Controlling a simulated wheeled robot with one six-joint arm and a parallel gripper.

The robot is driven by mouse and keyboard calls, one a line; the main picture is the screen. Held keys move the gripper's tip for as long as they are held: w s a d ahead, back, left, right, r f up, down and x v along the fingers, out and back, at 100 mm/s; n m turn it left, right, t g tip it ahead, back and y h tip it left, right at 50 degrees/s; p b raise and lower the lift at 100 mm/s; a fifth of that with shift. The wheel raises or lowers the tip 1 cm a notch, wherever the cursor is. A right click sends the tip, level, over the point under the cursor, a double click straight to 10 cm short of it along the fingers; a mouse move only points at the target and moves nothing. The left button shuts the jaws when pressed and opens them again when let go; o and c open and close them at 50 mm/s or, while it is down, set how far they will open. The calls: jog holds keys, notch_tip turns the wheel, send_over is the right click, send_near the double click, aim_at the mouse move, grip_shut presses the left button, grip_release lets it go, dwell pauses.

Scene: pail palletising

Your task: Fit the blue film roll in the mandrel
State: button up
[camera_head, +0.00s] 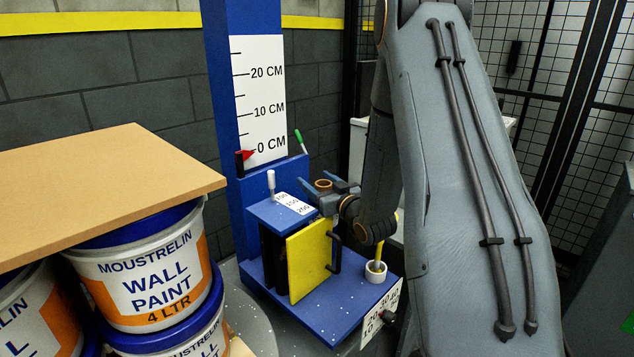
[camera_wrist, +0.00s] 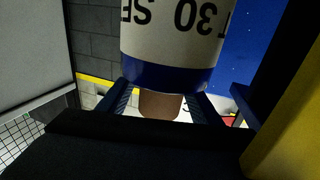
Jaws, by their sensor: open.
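The film roll (camera_wrist: 170,75) shows in the wrist view with a blue band, a pale printed part with upside-down lettering, and a brown core (camera_wrist: 160,105) at its end. My gripper (camera_wrist: 160,103) is open, with one finger on each side of the core; contact cannot be told. In the head view my gripper (camera_head: 326,189) is at the blue carriage, beside the orange-brown core ring (camera_head: 322,184). The roll's body is hidden there behind the carriage and its yellow door (camera_head: 309,259). The mandrel cannot be made out.
The blue column (camera_head: 220,110) carries a centimetre scale (camera_head: 262,95) behind the carriage. The yellow door with its black handle (camera_head: 334,252) stands close to my gripper. A white cup (camera_head: 376,272) sits on the blue base. Paint pails (camera_head: 150,270) under a brown board (camera_head: 90,190) fill the left.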

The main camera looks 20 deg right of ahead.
jog(key=shift+s+f, duration=0.1)
jog(key=shift+f, duration=0.05)
jog(key=s, duration=0.5)
jog(key=s+d, duration=0.1)
jog(key=s, duration=0.1)
jog(key=shift+s, duration=0.3)
